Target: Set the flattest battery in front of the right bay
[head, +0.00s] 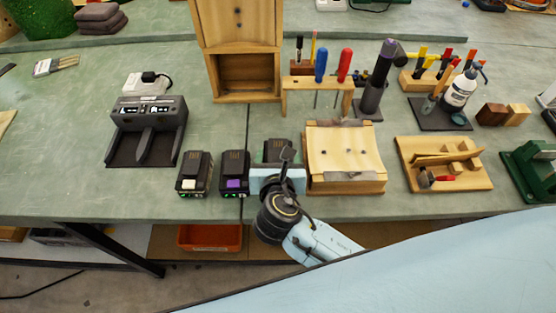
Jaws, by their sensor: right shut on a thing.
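The black charger (148,112) stands at the left of the bench, with two bays side by side facing the front edge. A black battery with a white patch (195,173) stands in front and to the right of it. A black battery with a purple patch (235,173) stands beside that one. Both show small green lights low on the front. My right gripper (279,172) is shut on a third black battery (278,150), just right of the purple-patched one. The gripper hides that battery's front and any lights. My left gripper is out of view.
A wooden block fixture (344,165) sits close to the right of my right gripper. A wooden cabinet (245,75) and a screwdriver rack (318,84) stand behind. An orange bin (209,237) is below the bench.

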